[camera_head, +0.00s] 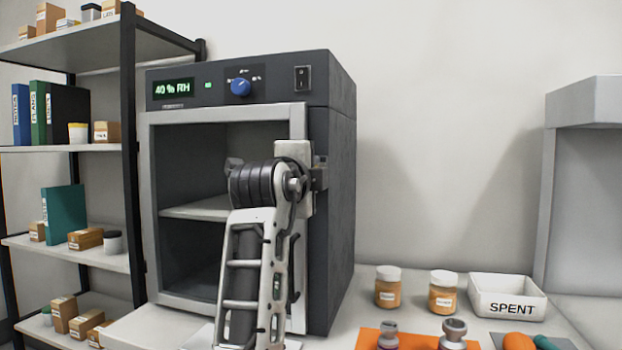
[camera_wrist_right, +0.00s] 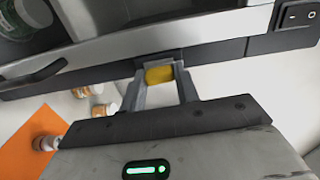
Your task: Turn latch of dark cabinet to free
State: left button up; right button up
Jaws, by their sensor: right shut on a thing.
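The dark cabinet (camera_head: 333,190) stands left of centre in the head view, with a light-framed glass front (camera_head: 228,114) lying flush with its face. My right gripper (camera_wrist_right: 163,76) is at the right edge of that front. In the wrist view its two fingers are shut on the yellow latch (camera_wrist_right: 159,74), one finger on each side. Only the yellow end shows, so its exact angle is hard to tell. In the head view my right arm hides the latch and the fingertips. My left gripper is in neither view.
A shelf rack (camera_head: 130,150) stands close on the cabinet's left. Two jars (camera_head: 388,287) (camera_head: 443,292), a white SPENT tray (camera_head: 507,297) and an orange mat (camera_head: 400,340) are on the table to the right. The wall side right of the cabinet is open.

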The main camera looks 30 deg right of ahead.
jog(key=shift+f, duration=0.15)
dwell(0.3)
jog(key=o, duration=1)
pick_arm(q)
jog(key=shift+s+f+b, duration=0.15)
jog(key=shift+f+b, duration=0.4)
jog(key=shift+b, duration=0.5)
pick_arm(e)
jog(key=v, duration=1.6)
jog(key=shift+s, duration=0.1)
